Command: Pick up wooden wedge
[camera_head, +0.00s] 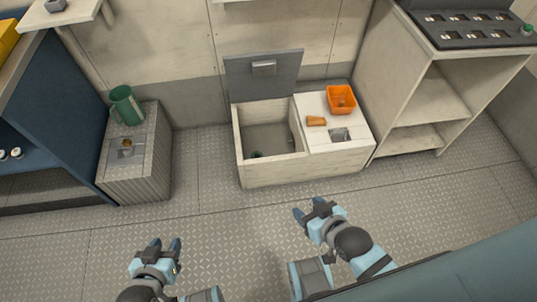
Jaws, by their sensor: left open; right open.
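A small orange-brown block, which looks like the wooden wedge (316,121), lies on the white top of the low locker (350,118), just left of an orange bin. My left gripper (165,245) is open and empty over the floor at the lower left, well apart from the wedge. My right gripper (311,211) is open and empty over the floor in front of the locker, nearer to the wedge but not touching it.
The locker's left compartment is open, its grey lid (264,75) raised. An orange bin (341,99) and a recessed grey plate (340,135) are by the wedge. A green jug (125,105) stands on a ribbed box (137,170). Shelving (420,105) stands right. The front floor is clear.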

